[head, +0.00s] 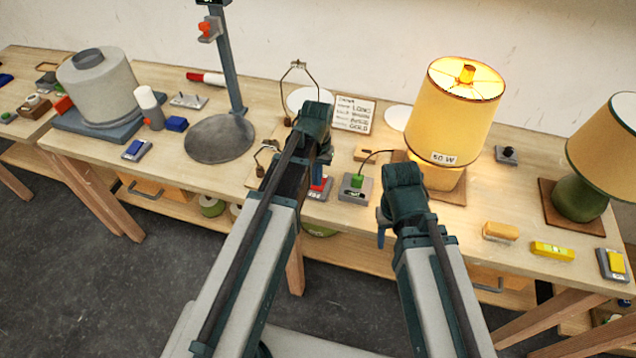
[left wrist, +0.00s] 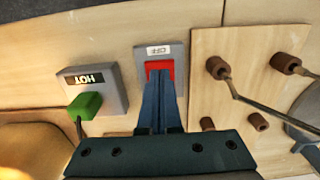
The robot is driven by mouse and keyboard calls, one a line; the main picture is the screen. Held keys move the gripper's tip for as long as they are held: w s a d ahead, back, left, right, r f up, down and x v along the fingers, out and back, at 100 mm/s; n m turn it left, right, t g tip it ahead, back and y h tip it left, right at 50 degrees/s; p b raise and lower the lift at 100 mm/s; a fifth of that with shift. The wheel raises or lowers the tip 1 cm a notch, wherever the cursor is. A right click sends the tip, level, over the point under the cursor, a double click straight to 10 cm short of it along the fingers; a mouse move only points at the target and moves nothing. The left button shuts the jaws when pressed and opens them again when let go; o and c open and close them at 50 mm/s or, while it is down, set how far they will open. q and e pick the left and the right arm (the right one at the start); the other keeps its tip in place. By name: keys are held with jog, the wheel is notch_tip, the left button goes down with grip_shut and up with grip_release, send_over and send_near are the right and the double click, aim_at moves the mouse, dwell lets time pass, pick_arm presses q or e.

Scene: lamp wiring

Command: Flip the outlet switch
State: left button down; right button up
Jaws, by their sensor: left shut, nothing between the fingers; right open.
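The outlet switch is a grey plate with a red rocker, partly hidden behind my left gripper in the head view (head: 319,188). In the left wrist view the switch plate (left wrist: 153,51) shows a white label reading OFF beside the red rocker (left wrist: 160,67). My left gripper (left wrist: 160,78) is shut and empty, its fingertips over the red rocker, touching it or very close; I cannot tell which. My right gripper (head: 384,235) is open and empty, in front of the table's front edge.
A grey box with a green plug (head: 357,182) and HOT label sits right of the switch in the head view. A lit lamp (head: 455,110) stands behind my right arm. A wooden board with brown posts (left wrist: 255,75) adjoins the switch.

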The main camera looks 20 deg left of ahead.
pick_arm(q)
jog(key=shift+f+b, duration=0.45)
jog(key=shift+f, duration=0.05)
jog(key=shift+r, duration=0.1)
notch_tip(320, 180, up, 7)
jog(key=p, duration=0.7)
dwell(0.5)
jog(key=s+d+m+y, duration=0.1)
jog(key=s+d+m, duration=0.2)
jog(key=s+d, duration=0.7)
jog(key=s, duration=0.4)
jog(key=shift+s+d, duration=0.15)
jog(key=shift+d, duration=0.1)
